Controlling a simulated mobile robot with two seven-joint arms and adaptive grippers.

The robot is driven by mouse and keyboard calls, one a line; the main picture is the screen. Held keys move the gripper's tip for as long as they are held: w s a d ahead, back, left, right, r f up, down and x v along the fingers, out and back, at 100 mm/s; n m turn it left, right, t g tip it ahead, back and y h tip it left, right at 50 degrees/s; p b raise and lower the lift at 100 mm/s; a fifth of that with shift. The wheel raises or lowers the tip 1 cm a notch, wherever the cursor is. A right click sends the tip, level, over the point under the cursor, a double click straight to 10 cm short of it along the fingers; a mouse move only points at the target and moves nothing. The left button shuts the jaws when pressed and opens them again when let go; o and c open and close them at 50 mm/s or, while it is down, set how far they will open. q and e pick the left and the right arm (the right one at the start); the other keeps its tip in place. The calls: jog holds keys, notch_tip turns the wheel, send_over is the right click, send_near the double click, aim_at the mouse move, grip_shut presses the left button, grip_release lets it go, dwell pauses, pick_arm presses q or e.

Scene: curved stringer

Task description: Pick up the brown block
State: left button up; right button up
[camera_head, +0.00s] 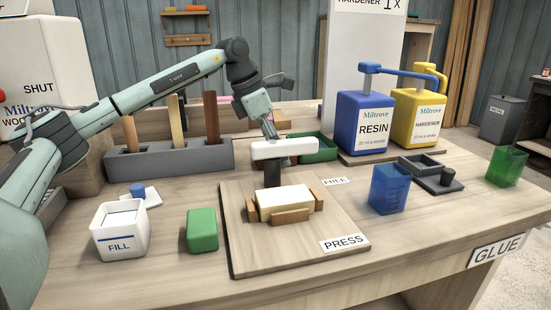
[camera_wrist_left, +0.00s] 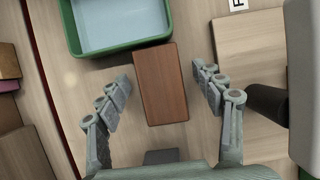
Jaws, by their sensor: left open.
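The brown block (camera_wrist_left: 160,84) lies on the light wood table in the left wrist view, just below a green tray. My left gripper (camera_wrist_left: 164,82) is open, with one finger on each side of the block and a visible gap to each. In the head view my left gripper (camera_head: 269,130) points down behind the white-topped press (camera_head: 283,149). My right gripper is in neither view.
The green tray (camera_wrist_left: 72,32) also shows behind the press in the head view (camera_head: 321,152). A grey holder (camera_head: 190,158) with upright wooden pieces stands left of the gripper. The resin bottle (camera_head: 363,125) and hardener bottle (camera_head: 415,118) stand to the right.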

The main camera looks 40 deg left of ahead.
pick_arm(q)
jog(key=c, duration=1.3)
jog(key=shift+o, duration=0.2)
